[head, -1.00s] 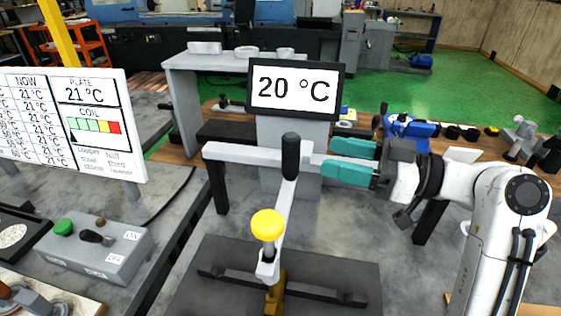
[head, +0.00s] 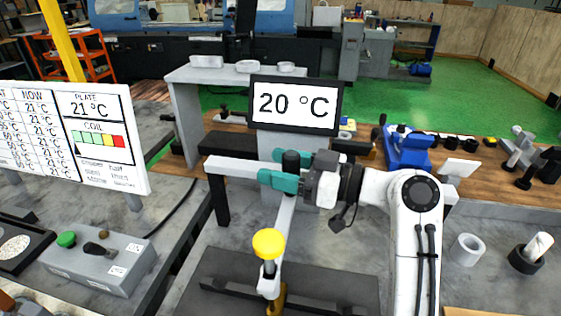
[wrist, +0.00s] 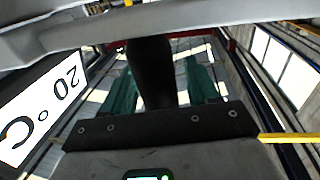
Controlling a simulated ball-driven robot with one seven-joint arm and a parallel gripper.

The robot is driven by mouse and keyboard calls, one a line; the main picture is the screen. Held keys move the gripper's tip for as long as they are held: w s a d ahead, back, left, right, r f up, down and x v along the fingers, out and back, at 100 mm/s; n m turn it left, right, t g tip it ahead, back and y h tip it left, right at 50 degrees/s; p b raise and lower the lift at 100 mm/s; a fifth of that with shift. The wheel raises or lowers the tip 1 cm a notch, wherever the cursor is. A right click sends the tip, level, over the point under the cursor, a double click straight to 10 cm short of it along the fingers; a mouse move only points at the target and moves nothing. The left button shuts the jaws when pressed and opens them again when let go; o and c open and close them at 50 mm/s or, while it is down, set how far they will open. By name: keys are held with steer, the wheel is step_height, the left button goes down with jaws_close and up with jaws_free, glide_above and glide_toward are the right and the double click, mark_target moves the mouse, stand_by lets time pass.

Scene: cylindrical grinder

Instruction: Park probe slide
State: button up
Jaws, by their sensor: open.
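The probe slide's upright black handle (head: 291,161) stands on a white rail (head: 233,168). A pale arm with a yellow knob (head: 268,243) runs from it toward me, over a dark plate (head: 330,286). My gripper (head: 270,168) has teal fingers, one on the near side and one on the far side of the handle. In the wrist view, the dark handle (wrist: 150,75) rises between the two teal fingers, with gaps visible beside it. The gripper is open and around the handle. The handle's lower part is partly hidden by the near finger.
A screen reading 20 °C (head: 296,105) stands just behind the rail. A sign board (head: 100,140) and a grey control box with a green button (head: 100,262) are on the left.

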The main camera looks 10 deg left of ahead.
steer(key=shift+a, duration=0.1)
steer(key=shift+c, duration=0.4)
jaws_close()
